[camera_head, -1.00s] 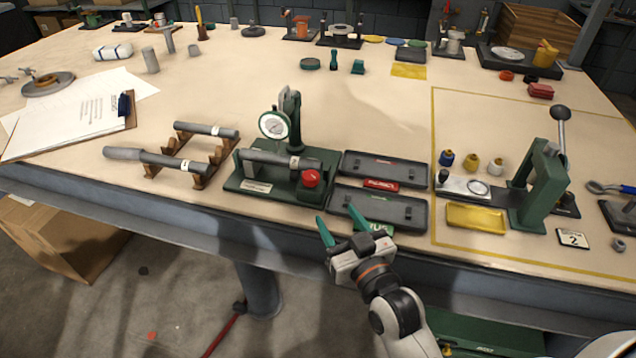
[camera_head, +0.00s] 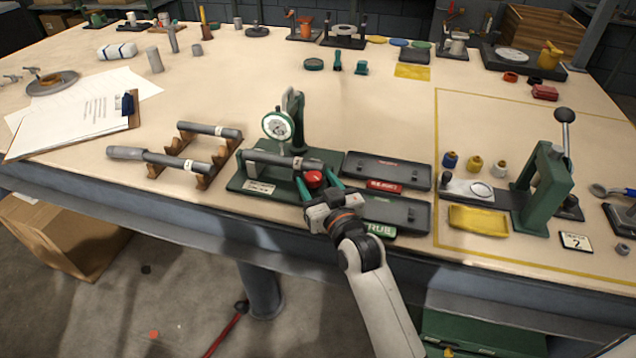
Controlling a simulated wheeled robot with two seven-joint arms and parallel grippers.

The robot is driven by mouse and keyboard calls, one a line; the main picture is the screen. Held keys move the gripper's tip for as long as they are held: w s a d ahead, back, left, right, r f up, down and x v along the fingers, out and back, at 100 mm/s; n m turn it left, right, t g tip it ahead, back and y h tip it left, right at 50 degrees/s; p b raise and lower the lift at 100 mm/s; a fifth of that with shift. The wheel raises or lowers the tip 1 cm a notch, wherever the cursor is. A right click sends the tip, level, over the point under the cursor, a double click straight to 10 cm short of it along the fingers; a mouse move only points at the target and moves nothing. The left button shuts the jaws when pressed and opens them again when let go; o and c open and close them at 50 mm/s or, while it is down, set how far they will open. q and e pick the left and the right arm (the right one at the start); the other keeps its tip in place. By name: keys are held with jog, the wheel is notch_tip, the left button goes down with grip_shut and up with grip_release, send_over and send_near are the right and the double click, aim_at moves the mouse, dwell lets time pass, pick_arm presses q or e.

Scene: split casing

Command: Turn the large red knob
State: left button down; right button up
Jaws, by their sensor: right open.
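The large red knob (camera_head: 314,179) sits at the front right corner of a green gauge fixture (camera_head: 245,179). A grey cylindrical shaft (camera_head: 262,158) lies across the fixture below a round white dial (camera_head: 277,126). My right gripper (camera_head: 317,187) is open, with one green finger on the left of the knob and one on the right. I cannot tell whether the fingers touch it. The gripper body hides the fixture's front right edge. My left gripper is not in view.
A wooden rack (camera_head: 205,178) with shafts stands to the left. A green press (camera_head: 543,190) stands further right.

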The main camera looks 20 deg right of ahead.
jog(key=c, duration=1)
jog(key=shift+o, duration=0.2)
jog(key=shift+d+r+n+y+p, duration=0.1)
jog(key=shift+d+n+y+p, duration=0.1)
jog(key=shift+n+y+p, duration=0.45)
jog(key=shift+d+n+g+y+b, duration=0.15)
jog(key=shift+n+g+y+b, duration=0.35)
jog(key=shift+n+y, duration=0.85)
jog(key=shift+m+y, duration=0.4)
jog(key=shift+y, duration=0.2)
jog(key=o, duration=1)
jog(key=shift+w, duration=0.1)
jog(key=shift+c, duration=0.2)
